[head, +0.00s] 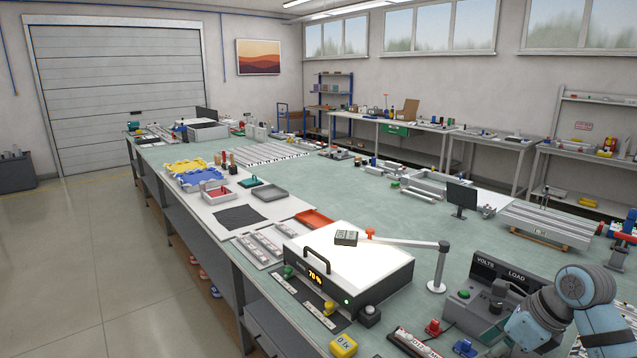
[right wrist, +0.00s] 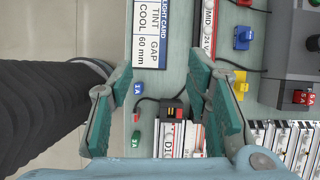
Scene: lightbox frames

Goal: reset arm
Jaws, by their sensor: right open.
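My right arm (head: 575,300) comes in at the lower right of the head view, bent over the bench's near right corner; its gripper cannot be made out there. In the right wrist view my right gripper (right wrist: 152,88) has its two green-padded fingers spread wide, with nothing held between them. My left gripper shows in neither view.
The green bench (head: 390,215) holds a lightbox (head: 345,268) reading 70 %, a jointed lamp-like arm (head: 440,262), a volts/load unit (head: 478,300) and a yellow 0 lx meter (head: 343,345). Small red (head: 433,327) and blue (head: 464,347) parts lie near my right arm.

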